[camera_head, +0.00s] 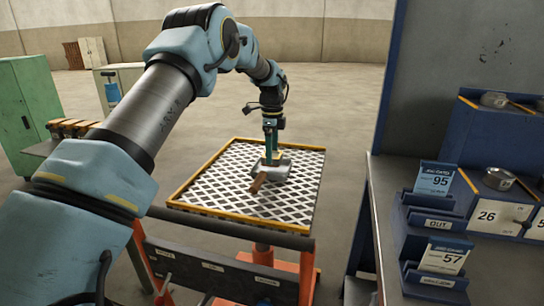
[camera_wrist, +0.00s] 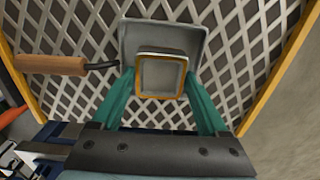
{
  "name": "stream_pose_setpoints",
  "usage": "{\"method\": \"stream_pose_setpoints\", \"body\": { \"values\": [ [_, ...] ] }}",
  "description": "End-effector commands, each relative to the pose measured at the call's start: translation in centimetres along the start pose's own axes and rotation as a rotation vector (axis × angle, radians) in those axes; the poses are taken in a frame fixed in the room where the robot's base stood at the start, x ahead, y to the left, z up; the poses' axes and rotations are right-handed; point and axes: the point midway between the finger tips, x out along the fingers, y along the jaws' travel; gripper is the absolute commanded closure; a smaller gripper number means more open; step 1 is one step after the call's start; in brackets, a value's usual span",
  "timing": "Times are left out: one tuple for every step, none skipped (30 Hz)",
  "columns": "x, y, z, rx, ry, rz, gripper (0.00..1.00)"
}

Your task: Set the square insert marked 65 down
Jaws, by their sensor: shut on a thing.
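The square insert (camera_wrist: 160,76), grey with an orange-brown rim, sits between the green fingers of my gripper (camera_wrist: 160,90) in the wrist view. My gripper is shut on it. No number 65 is readable on it. In the head view my gripper (camera_head: 271,150) points down over the table, and the insert shows only as a small yellowish patch between the fingertips. A grey square pan (camera_wrist: 135,36) lies directly beneath or around the insert; I cannot tell whether they touch. The pan also shows in the head view (camera_head: 283,171).
A wooden handle (camera_wrist: 50,65) sticks out beside the pan. Both are over a lattice-topped table (camera_head: 225,180) with yellow edges, mostly clear. At right stands a blue rack with cards marked 95 (camera_head: 438,180) and 57 (camera_head: 446,256). A green cabinet (camera_head: 30,105) stands left.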

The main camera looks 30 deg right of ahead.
Motion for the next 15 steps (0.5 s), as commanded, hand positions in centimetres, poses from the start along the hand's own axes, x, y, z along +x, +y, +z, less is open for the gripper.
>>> {"method": "stream_pose_setpoints", "body": {
  "values": [
    [0.4,0.0,0.0,0.000,0.000,0.002,1.00],
    [0.8,0.0,0.0,0.000,0.000,0.001,1.00],
    [1.3,0.0,0.0,0.000,0.000,0.001,1.00],
    [1.6,0.0,0.0,0.000,0.000,0.001,1.00],
    [1.9,0.0,0.0,0.000,0.000,0.000,1.00],
    [2.0,0.0,0.0,-0.001,0.000,-0.001,1.00],
    [2.1,0.0,0.0,-0.001,0.000,-0.002,1.00],
    [2.1,-0.1,0.0,-0.001,0.000,-0.002,1.00],
    [2.1,-0.1,0.0,-0.001,0.000,-0.002,1.00],
    [2.1,-0.1,0.0,-0.001,0.000,-0.003,1.00],
    [2.1,-0.1,0.0,-0.001,0.000,-0.002,1.00],
    [2.1,-0.1,0.0,0.000,0.000,-0.002,1.00],
    [2.2,-0.1,0.0,0.000,0.000,-0.002,1.00],
    [2.2,-0.1,0.0,-0.001,0.000,-0.002,1.00],
    [2.3,0.0,0.0,0.000,0.000,-0.002,1.00]
  ]
}}
